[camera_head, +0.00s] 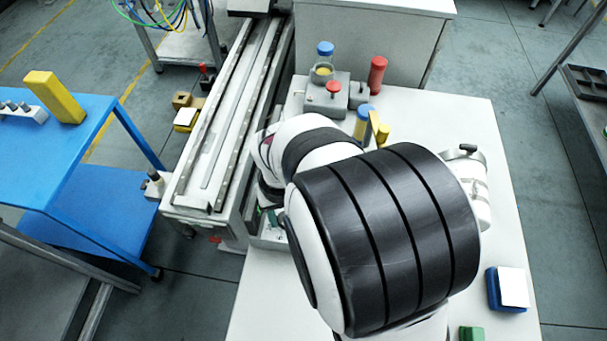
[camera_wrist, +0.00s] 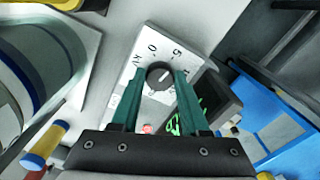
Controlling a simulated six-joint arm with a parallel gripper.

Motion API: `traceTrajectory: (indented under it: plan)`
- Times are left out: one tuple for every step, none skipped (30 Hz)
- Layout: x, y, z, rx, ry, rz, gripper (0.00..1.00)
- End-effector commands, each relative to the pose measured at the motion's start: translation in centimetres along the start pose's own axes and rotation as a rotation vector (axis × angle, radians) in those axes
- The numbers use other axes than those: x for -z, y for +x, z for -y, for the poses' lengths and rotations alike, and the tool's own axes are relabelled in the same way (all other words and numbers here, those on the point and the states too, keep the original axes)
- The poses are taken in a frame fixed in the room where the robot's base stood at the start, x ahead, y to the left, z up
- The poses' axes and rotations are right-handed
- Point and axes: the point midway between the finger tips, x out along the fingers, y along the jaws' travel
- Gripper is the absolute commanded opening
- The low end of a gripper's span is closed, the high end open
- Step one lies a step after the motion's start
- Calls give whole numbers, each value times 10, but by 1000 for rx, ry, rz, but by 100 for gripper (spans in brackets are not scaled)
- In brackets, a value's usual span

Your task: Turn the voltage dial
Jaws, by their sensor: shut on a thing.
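The voltage dial (camera_wrist: 160,69) is a small dark round knob with a pale pointer line. It sits on a white scale plate (camera_wrist: 173,42) printed with "0", "5" and "kV". My gripper (camera_wrist: 160,76) has its two teal fingers on either side of the knob and is shut on it. The pointer line slants toward the upper right in the wrist view. In the head view my arm hides the gripper and the dial.
A dark box with a green display (camera_wrist: 190,118) and a small red button (camera_wrist: 147,128) lie close to the fingers. In the head view, a conveyor (camera_head: 205,140) runs at left. Jars and a red cylinder (camera_head: 377,74) stand behind my arm.

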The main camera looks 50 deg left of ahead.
Motion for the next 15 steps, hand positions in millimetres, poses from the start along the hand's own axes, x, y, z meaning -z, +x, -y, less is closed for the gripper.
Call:
traceTrajectory:
  plan:
    - [0,-1,0,1,-38,0,0]
    - [0,-1,0,1,-66,0,0]
    - [0,-1,0,1,-104,0,0]
    - [0,-1,0,1,-133,0,0]
    - [0,-1,0,1,-161,0,0]
    - [0,-1,0,1,-200,0,0]
    - [0,-1,0,1,-228,0,0]
    - [0,-1,0,1,-256,0,0]
    - [0,-1,0,1,-295,0,0]
    - [0,-1,0,1,-323,0,0]
    - [0,-1,-1,1,-351,0,0]
    - [0,-1,-1,1,-390,0,0]
    - [0,-1,-1,1,-418,0,0]
    - [0,-1,-1,1,-446,0,0]
    - [0,-1,-1,1,-484,0,0]
